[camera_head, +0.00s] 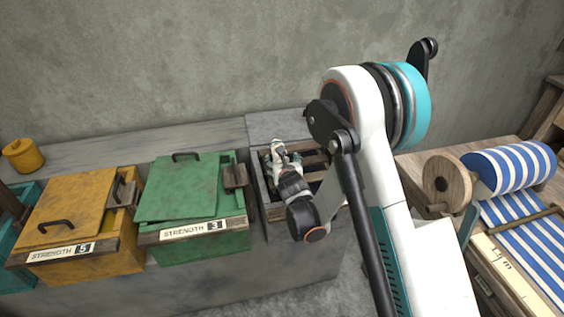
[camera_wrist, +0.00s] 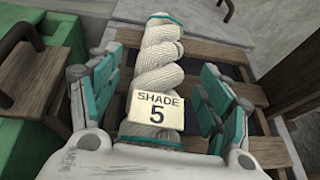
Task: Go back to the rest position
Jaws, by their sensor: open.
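In the wrist view a twisted white yarn skein (camera_wrist: 160,62) with teal bands and a tag reading "SHADE 5" (camera_wrist: 157,108) lies between the fingers of my gripper (camera_wrist: 158,75). The fingers are spread, with a visible gap on each side of the skein. In the head view my gripper (camera_head: 279,160) is low over a dark wooden slatted crate (camera_head: 264,200). The skein is hard to tell from the gripper there. The crate's slats (camera_wrist: 228,58) also show below the skein in the wrist view.
A green lidded box (camera_head: 190,190) marked "STRENGTH 3" and a yellow one (camera_head: 75,205) marked "STRENGTH 5" stand left of the crate. A yellow pot (camera_head: 22,155) is on the back ledge. The loom with blue-striped cloth (camera_head: 515,170) is at right. A wall rises behind.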

